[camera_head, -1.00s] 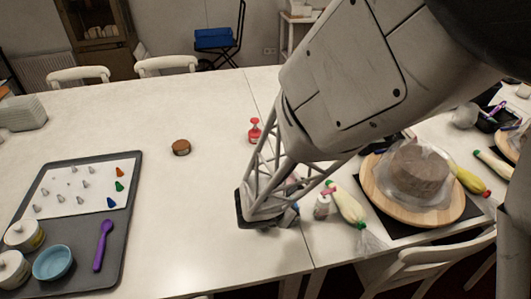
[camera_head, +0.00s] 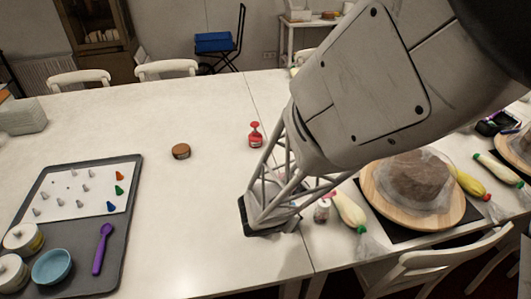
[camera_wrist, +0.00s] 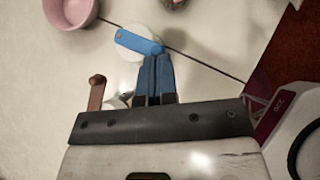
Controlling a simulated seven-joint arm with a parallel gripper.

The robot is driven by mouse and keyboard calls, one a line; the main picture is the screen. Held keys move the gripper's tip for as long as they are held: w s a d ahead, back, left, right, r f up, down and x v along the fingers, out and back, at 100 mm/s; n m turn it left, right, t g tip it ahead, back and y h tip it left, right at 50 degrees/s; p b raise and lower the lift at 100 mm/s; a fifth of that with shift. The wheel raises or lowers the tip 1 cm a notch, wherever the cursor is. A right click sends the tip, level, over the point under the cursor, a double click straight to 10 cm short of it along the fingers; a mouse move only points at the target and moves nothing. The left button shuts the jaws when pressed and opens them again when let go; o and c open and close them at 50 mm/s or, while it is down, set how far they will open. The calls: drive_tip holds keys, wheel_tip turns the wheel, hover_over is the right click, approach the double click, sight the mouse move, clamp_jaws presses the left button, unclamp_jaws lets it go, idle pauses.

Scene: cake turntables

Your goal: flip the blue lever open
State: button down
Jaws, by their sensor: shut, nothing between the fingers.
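The blue lever (camera_wrist: 136,42) shows in the wrist view as a flat blue bar lying across a round white piece (camera_wrist: 130,52) on the table. My gripper (camera_wrist: 157,59) has blue fingers, which are together with nothing between them. The fingertips are right beside the right end of the lever; I cannot tell whether they touch it. In the head view, my arm hides the lever and the fingers.
A pink bowl (camera_wrist: 68,8) and a brown-red lever-like piece (camera_wrist: 96,92) are near my gripper.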

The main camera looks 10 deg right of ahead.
drive_tip(key=shift+s+d+n, duration=0.1)
drive_tip(key=shift+d+n, duration=0.15)
drive_tip(key=shift+n, duration=0.15)
drive_tip(key=d+n+t+y, duration=0.1)
drive_tip(key=n+y, duration=0.1)
drive_tip(key=n, duration=0.1)
drive_tip(key=d+n+t+y, duration=0.1)
drive_tip(key=d+n+t, duration=0.1)
drive_tip(key=shift+d+n+y, duration=0.25)
drive_tip(key=shift+n+y, duration=0.15)
idle(0.5)
drive_tip(key=shift+d, duration=0.2)
drive_tip(key=shift+w+d, duration=1.6)
drive_tip(key=shift+d, duration=0.2)
drive_tip(key=shift+a, duration=0.2)
idle(0.3)
